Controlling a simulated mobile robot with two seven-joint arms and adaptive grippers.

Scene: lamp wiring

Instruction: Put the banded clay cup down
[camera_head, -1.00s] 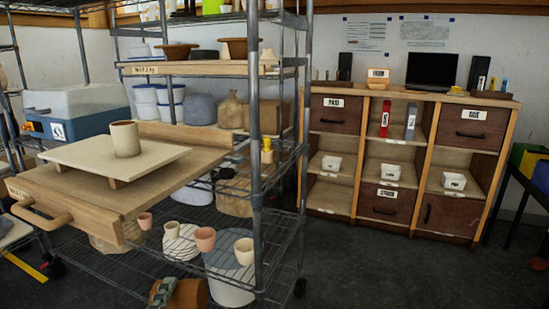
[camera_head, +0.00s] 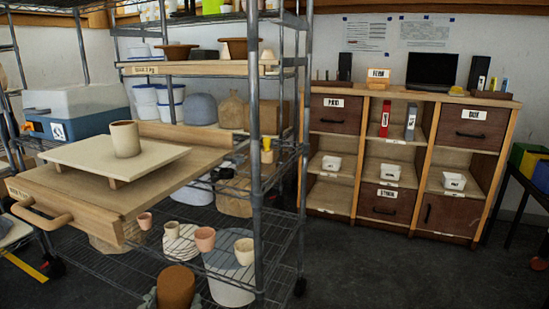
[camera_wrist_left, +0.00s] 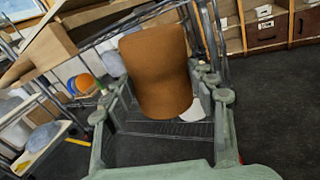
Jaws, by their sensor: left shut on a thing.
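A brown clay cup (camera_head: 176,287) is at the bottom edge of the head view, its lower part cut off. My left gripper (camera_wrist_left: 160,92) is shut on it, with the fingers on both sides of the cup in the left wrist view (camera_wrist_left: 155,65). In the head view only small grey-green bits of the gripper show beside the cup. No band can be made out on it. A beige cup (camera_head: 125,139) stands upright on a pale raised board (camera_head: 80,156) on the pulled-out wooden shelf (camera_head: 130,205). My right gripper is not in view.
The wire rack's post (camera_head: 255,150) stands right of the wooden shelf. Small cups, such as a pink one (camera_head: 205,239) and a cream one (camera_head: 244,251), sit on lower supports. A wooden cabinet (camera_head: 435,150) stands behind. The dark floor (camera_head: 400,265) at right is clear.

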